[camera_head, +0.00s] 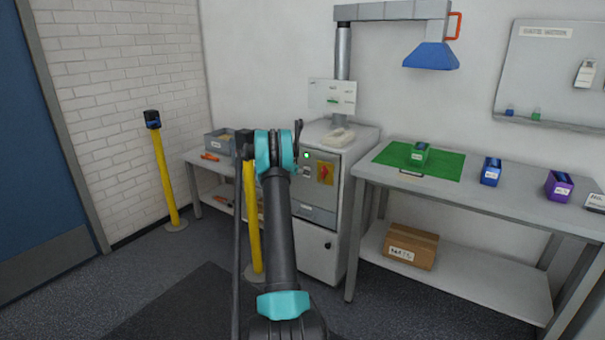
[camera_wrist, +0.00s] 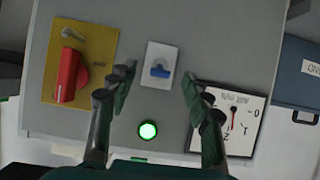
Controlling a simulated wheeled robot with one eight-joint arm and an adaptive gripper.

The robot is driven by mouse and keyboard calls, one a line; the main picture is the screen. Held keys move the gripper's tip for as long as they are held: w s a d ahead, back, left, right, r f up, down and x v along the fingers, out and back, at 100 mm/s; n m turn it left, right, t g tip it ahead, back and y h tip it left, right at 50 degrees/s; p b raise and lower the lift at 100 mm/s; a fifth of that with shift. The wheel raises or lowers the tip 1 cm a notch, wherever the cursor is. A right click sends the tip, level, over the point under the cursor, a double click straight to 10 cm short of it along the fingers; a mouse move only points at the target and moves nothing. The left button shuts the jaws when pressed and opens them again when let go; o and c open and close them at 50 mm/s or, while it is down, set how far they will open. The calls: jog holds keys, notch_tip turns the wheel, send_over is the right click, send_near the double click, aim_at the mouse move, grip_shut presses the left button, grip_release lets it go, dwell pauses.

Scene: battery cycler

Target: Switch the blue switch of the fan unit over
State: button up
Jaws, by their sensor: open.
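The blue switch (camera_wrist: 160,70) sits on a small white plate on the grey front panel (camera_wrist: 215,40) of the cabinet. In the wrist view it lies between and beyond the fingertips of my gripper (camera_wrist: 159,84). My gripper is open and empty, one finger to each side of the switch; I cannot tell how far the tips are from the panel. In the head view the cabinet (camera_head: 317,245) stands behind my arm, which covers part of its front, and the blue switch cannot be made out.
Near the switch are a red rotary handle (camera_wrist: 67,75) on a yellow plate, a lit green lamp (camera_wrist: 147,130) and a dial gauge (camera_wrist: 232,112). A workbench (camera_head: 465,207) stands right of the cabinet. A yellow post (camera_head: 164,180) stands at the left.

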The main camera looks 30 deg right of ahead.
jog(key=v, duration=1)
jog(key=shift+s+a+r, duration=0.15)
jog(key=shift+s+a, duration=0.05)
jog(key=shift+a, duration=0.15)
jog(key=s+a+r+n+y, duration=0.2)
jog(key=s+a+n+y, duration=0.1)
jog(key=s+a, duration=0.8)
jog(key=s+a+r+n+y, duration=0.25)
jog(key=s+a, duration=0.45)
jog(key=a, duration=0.8)
jog(key=s+a+f+n+y, duration=0.2)
jog(key=s+a+f, duration=0.1)
jog(key=s+a, duration=0.4)
jog(key=s+a+f+n+y, duration=0.2)
jog(key=s+a, duration=0.5)
jog(key=s, duration=0.6)
jog(key=s+a+f+n+y, duration=0.2)
jog(key=s+a+f+n, duration=0.2)
jog(key=s+a, duration=0.4)
jog(key=shift+s, duration=1.2)
